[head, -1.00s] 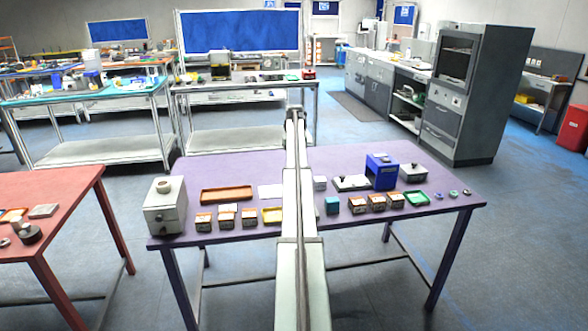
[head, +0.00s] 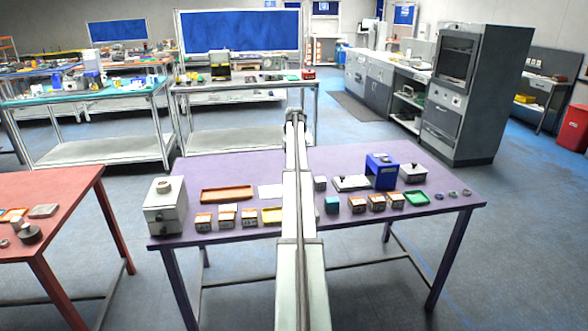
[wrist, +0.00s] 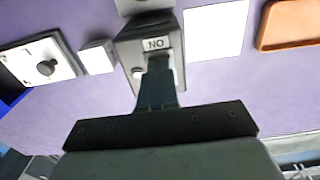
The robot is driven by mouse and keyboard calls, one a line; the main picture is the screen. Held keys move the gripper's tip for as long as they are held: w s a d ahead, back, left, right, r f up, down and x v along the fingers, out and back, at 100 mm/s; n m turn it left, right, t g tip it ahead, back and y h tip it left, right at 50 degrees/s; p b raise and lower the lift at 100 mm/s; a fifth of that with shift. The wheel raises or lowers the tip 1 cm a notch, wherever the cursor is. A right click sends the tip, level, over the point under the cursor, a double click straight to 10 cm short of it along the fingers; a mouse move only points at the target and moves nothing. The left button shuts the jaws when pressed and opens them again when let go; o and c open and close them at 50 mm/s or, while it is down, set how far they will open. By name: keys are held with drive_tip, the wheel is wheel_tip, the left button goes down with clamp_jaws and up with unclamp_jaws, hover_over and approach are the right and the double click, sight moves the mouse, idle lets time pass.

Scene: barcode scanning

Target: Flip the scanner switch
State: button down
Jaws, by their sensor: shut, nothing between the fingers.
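A grey switch box (wrist: 132,52) with a white label (wrist: 157,44) stands on the purple table in the wrist view. The label's letters look like "NO", which could be an upside-down "ON". A small pale round part (wrist: 138,73) shows on the box left of my fingers. My gripper (wrist: 158,66) is shut and empty. Its dark fingertips are over the box, just below the label, and hide the part there. I cannot tell whether they touch it. In the head view my own arm hides the gripper and the box.
The purple table (head: 240,165) holds a blue device (head: 381,172), a white plate with a dark knob (head: 351,183), a brown tray (head: 227,194), a white sheet (head: 269,191) and several small boxes along the front. A large grey box (head: 165,210) stands at the left end.

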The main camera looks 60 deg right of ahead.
drive_tip(key=shift+f, duration=0.4)
idle(0.4)
drive_tip(key=shift+r, duration=3.55)
